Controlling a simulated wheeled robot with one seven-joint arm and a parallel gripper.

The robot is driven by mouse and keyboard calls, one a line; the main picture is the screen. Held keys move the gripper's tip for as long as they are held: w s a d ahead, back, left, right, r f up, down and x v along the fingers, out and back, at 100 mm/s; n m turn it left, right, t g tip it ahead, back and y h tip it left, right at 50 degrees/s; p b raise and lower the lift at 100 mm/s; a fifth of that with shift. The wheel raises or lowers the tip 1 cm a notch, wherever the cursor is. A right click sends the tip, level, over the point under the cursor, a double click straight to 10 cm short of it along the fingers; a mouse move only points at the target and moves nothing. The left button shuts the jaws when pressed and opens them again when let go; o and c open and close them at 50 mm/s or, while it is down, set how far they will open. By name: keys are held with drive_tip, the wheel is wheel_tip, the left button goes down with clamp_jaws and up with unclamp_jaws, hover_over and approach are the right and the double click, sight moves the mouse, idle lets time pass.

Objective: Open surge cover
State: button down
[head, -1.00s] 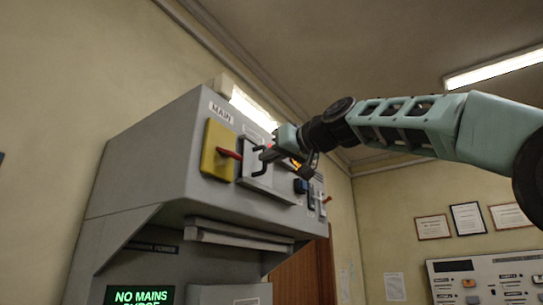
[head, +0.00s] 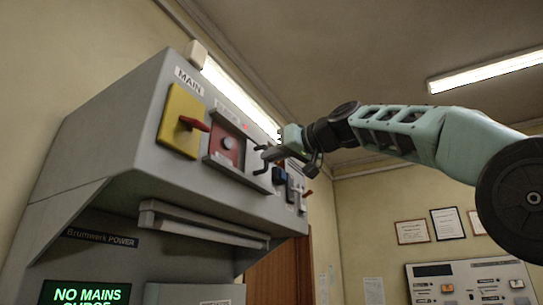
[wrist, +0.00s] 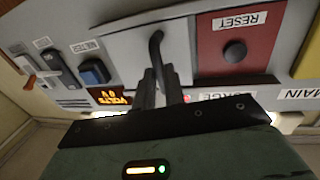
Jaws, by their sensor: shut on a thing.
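The surge cover (wrist: 177,36) is a pale sliding plate with a dark bar handle (wrist: 156,48). In the wrist view, which looks upside down, my gripper (wrist: 162,82) is shut on that handle. The cover sits beside a red panel (wrist: 235,32) with a round dark button and a RESET label. In the head view the red panel (head: 224,152) shows uncovered, with my gripper (head: 273,154) and the handle to its right. The cover plate is partly hidden there by my gripper.
A yellow MAIN panel with a red lever (head: 195,124) is left of the red panel. A blue button (wrist: 94,71), an amber display (wrist: 107,97) and a lever switch lie past the cover's other side. A ledge (head: 202,224) juts out below.

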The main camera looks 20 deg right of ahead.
idle(0.3)
drive_tip(key=c, duration=1.5)
unclamp_jaws()
drive_tip(key=shift+d, duration=0.1)
drive_tip(key=b+v, duration=0.5)
drive_tip(key=v, duration=1.2)
drive_tip(key=shift+s+d+b, duration=0.1)
drive_tip(key=shift+s+b, duration=0.1)
drive_tip(key=shift+b, duration=0.1)
